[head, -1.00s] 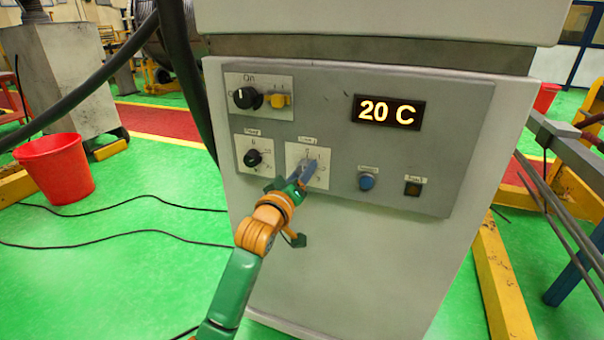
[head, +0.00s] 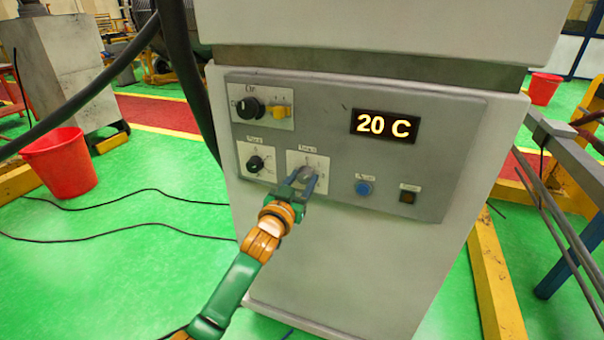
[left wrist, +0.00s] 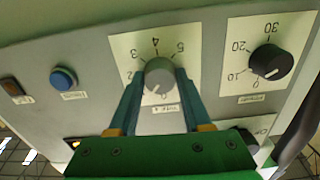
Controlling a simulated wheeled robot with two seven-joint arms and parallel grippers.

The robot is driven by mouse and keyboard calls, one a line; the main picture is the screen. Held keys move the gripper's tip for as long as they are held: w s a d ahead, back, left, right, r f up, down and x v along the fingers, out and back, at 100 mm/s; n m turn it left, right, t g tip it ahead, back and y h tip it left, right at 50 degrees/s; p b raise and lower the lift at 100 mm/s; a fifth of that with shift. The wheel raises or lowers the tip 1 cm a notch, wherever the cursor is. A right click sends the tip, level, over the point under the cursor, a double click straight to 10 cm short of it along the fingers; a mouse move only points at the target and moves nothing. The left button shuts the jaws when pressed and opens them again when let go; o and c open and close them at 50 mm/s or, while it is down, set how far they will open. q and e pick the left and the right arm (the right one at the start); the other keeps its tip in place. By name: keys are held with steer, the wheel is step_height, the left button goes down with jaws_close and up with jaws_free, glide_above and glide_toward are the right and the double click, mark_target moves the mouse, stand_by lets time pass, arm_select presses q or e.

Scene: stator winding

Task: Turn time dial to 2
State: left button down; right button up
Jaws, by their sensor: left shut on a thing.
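The time dial (head: 307,173) is a grey round knob on a white number plate, at the lower middle of the control panel. In the left wrist view the time dial (left wrist: 159,74) appears upside down, with 2, 3, 4 and 5 readable around it. A light mark shows on the knob's lower edge in that view, on the side of the name label. My left gripper (head: 305,181) is shut on the dial, with one blue finger on each side; its fingers also show in the left wrist view (left wrist: 160,82). My right gripper is not in view.
The black power dial (head: 255,163) is close left of the time dial. A blue button (head: 364,188) and a dark square button (head: 407,197) are to the right. The display (head: 385,126) reads 20 C.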

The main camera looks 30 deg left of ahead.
arm_select(q)
steer(key=m+p, duration=0.2)
steer(key=m, duration=0.2)
steer(key=shift+m, duration=0.3)
steer(key=shift+m+p, duration=0.75)
steer(key=shift+m, duration=1.75)
steer(key=shift+c, duration=1.7)
jaws_free()
steer(key=v, duration=0.7)
steer(key=shift+f, duration=0.1)
